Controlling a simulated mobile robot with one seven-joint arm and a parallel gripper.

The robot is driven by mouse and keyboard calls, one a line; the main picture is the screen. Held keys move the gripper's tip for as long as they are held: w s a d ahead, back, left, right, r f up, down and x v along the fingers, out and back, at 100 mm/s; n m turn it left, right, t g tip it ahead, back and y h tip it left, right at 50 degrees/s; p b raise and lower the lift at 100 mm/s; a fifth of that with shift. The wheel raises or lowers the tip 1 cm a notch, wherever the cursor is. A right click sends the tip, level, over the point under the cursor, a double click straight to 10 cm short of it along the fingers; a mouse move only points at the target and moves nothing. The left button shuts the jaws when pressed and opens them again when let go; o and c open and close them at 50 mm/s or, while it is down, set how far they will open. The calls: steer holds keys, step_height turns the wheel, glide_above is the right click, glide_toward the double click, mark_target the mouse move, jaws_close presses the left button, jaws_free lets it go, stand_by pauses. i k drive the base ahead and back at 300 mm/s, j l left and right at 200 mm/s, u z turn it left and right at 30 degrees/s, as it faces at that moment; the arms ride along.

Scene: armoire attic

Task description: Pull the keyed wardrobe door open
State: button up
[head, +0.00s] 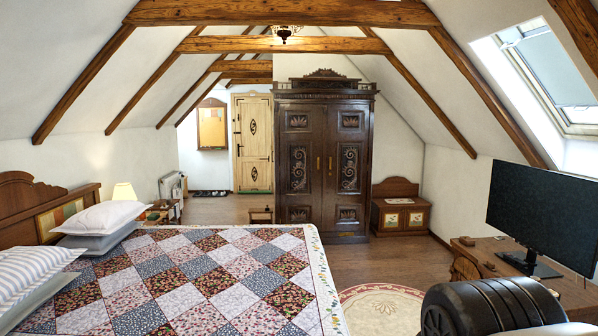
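The wardrobe (324,226) is a tall, dark carved wooden armoire with a carved crest on top. It stands at the back, slightly right of the picture's middle. Its left door (298,165) and right door (348,165) both look shut. Small brass-coloured fittings (318,164) show near the middle seam, one on each side. A key is too small to tell at this distance. My gripper is not in view, and the wardrobe is well away across the room.
A bed (200,275) with a patchwork cover fills the left and centre foreground. A desk (490,262) with a monitor (541,215) stands at right. Bare floor (375,262) and a round rug (380,308) lie between them. A low chest (400,215) stands right of the wardrobe, a small stool (261,213) left.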

mark_target(346, 127)
steer(key=i+l+z, duration=0.4)
steer(key=l, duration=0.15)
steer(key=i+l+z, duration=0.7)
steer(key=i+z, duration=0.15)
steer(key=i+u, duration=0.25)
steer(key=i, duration=0.2)
steer(key=i+l+u, duration=0.25)
steer(key=i, duration=0.2)
steer(key=i+u, duration=0.2)
steer(key=i, duration=0.25)
steer(key=i+l+u, duration=0.25)
steer(key=i, duration=1.3)
steer(key=i+u, duration=0.3)
steer(key=i, duration=2.85)
steer(key=i+l+u, duration=0.15)
steer(key=i, duration=1.45)
steer(key=i+j, duration=0.2)
steer(key=i, duration=0.25)
steer(key=i+j, duration=0.2)
steer(key=i, duration=0.2)
steer(key=i+j, duration=0.2)
steer(key=i, duration=0.25)
